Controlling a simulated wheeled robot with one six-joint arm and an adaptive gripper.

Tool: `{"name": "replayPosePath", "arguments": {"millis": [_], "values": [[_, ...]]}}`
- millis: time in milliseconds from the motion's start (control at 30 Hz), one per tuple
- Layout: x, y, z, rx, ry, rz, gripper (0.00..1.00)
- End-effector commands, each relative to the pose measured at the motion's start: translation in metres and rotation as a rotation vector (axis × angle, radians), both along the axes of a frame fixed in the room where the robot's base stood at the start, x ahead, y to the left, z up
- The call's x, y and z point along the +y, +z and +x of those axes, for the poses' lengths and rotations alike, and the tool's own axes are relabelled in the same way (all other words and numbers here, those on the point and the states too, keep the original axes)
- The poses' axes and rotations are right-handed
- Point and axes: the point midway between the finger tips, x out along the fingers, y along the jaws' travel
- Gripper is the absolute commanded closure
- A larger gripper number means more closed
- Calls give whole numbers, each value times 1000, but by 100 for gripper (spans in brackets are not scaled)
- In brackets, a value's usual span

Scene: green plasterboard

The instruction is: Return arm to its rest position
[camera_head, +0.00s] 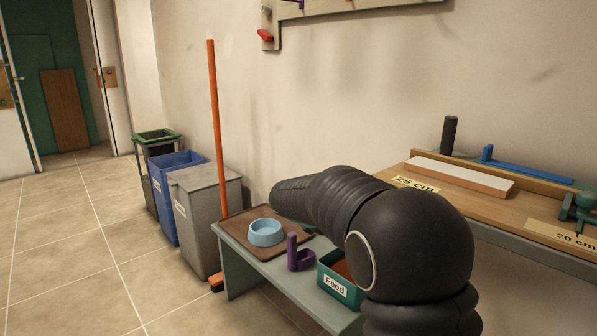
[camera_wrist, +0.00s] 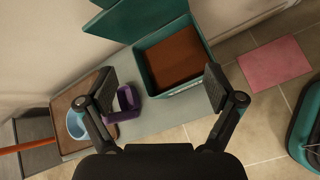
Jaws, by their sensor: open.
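My black arm (camera_head: 410,245) reaches over the low grey bench in the head view, and its far end lies near the blue bowl's right side. My gripper (camera_wrist: 160,90) shows in the wrist view with its two fingers wide apart and nothing between them held. Below the fingers are a purple scoop-like object (camera_wrist: 125,101) and a teal Feed box (camera_wrist: 143,51) with brown contents. I cannot make out the fingers in the head view.
A light-blue bowl (camera_head: 265,232) stands on a brown mat (camera_head: 238,240) on the bench (camera_head: 243,270). An orange pole (camera_head: 216,120) stands beside the grey bin (camera_head: 200,210). A workbench (camera_head: 520,209) is at right.

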Motion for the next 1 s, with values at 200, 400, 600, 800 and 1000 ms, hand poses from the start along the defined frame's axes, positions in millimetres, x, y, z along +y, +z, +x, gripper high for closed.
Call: {"name": "replayPosePath", "arguments": {"millis": [200, 400, 600, 800, 1000], "values": [[0, -31, -79, -89, -345, 352, 8], [-7, -36, -161, -181, -700, 636, 8], [-11, -33, -237, -262, -1018, 869, 8], [-13, -30, -303, -325, -1257, 1056, 8], [-15, -27, -357, -374, -1385, 1205, 8]]}}
